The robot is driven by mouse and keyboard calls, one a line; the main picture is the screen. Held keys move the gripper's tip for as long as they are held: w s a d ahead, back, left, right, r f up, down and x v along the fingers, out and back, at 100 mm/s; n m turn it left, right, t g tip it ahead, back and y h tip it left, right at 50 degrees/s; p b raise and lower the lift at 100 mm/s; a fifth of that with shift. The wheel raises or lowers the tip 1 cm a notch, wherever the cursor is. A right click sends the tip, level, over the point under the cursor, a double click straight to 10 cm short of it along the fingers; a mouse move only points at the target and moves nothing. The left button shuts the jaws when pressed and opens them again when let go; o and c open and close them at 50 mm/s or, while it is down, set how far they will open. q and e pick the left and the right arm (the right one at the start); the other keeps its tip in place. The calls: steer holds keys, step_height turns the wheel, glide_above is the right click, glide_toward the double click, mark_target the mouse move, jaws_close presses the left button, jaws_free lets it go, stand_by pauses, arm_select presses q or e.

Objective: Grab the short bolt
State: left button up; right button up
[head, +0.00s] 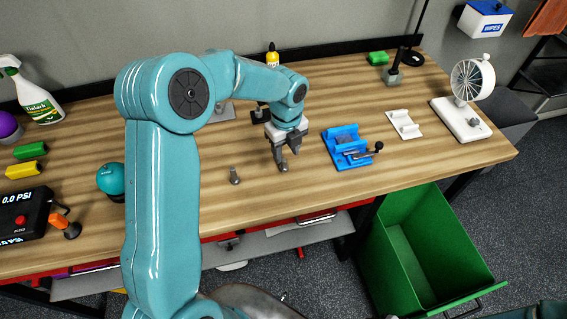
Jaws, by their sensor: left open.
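A short grey metal bolt (234,175) stands on the wooden workbench (330,200), near its front edge, with a wider end at the bottom. My left gripper (288,160) is to the right of the bolt and apart from it. Its jaws are open and empty, pointing down close to the bench top. My right gripper is not in view.
A blue vise-like fixture (345,148) with a lever is just right of my left gripper. A white bracket (404,124) and white fan (470,90) are farther right. A teal ball (111,178) is left. A green bin (415,240) stands below the front edge.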

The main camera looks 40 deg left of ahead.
mark_target(283, 160)
arm_select(q)
steer(key=f, duration=0.2)
steer(key=a+f+p, duration=0.1)
steer(key=f, duration=0.2)
steer(key=shift+f, duration=0.35)
steer(key=shift+w, duration=0.1)
jaws_close()
